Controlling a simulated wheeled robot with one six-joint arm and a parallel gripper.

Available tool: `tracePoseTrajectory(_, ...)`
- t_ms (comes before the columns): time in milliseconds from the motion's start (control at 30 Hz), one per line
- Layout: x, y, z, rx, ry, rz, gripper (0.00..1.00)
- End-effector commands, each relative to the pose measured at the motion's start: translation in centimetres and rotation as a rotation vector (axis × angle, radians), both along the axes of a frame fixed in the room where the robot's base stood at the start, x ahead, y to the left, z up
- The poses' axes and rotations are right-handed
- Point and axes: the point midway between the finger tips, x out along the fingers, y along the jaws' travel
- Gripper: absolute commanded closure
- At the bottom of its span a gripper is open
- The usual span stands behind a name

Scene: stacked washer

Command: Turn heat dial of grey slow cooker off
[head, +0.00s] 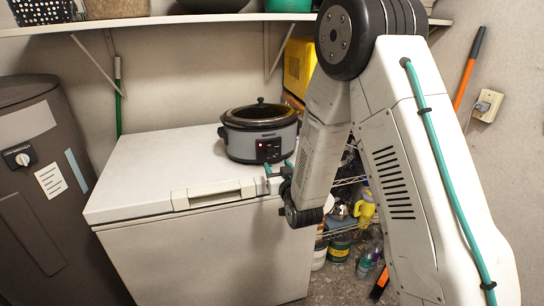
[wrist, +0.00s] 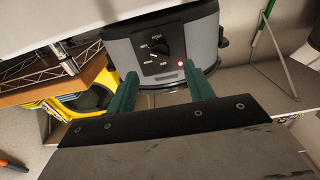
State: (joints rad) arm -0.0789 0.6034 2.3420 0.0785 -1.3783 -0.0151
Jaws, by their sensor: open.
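The grey slow cooker (head: 240,142) with a dark lid stands on the white chest freezer, its black control panel (head: 269,151) facing me. The wrist view shows the cooker (wrist: 205,45) upside down, with the black heat dial (wrist: 161,48) and small markings around it. A red light (wrist: 180,63) glows beside the dial. I cannot read clearly which setting the dial points to. My gripper (wrist: 160,70) is open, its green fingers on either side of the panel below the dial in the picture. It is empty and appears short of the dial. In the head view my gripper (head: 279,174) is near the freezer's front edge.
The white chest freezer (head: 150,165) has a clear top left of the cooker. A wall shelf (head: 190,20) runs above. A wire rack (head: 345,182) with bottles stands right of the freezer. A dark cylindrical appliance (head: 35,220) stands at left.

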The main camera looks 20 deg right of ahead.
Motion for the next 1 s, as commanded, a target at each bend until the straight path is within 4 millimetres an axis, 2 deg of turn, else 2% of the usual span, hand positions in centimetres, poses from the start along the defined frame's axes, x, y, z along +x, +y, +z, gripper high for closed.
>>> tracePoseTrajectory(200, 3.5, 0.0, 0.0, 0.0, 0.0, 0.0, 0.48)
tracePoseTrajectory(400, 6.1, -0.1, -0.1, 0.0, 0.003, -0.001, 0.48)
tracePoseTrajectory(533, 6.9, -0.2, 0.0, 0.0, 0.002, -0.001, 0.48)
tracePoseTrajectory(767, 7.0, -0.2, 0.0, 0.0, 0.003, -0.002, 0.48)
tracePoseTrajectory(800, 7.0, -0.2, 0.0, 0.0, 0.003, -0.002, 0.51)
tracePoseTrajectory(933, 7.0, -0.2, 0.0, 0.0, 0.003, -0.002, 0.87)
tracePoseTrajectory(967, 7.0, -0.2, 0.0, 0.0, 0.003, -0.002, 0.92)
tracePoseTrajectory(1000, 7.0, -0.2, 0.0, 0.0, 0.003, -0.002, 0.92)
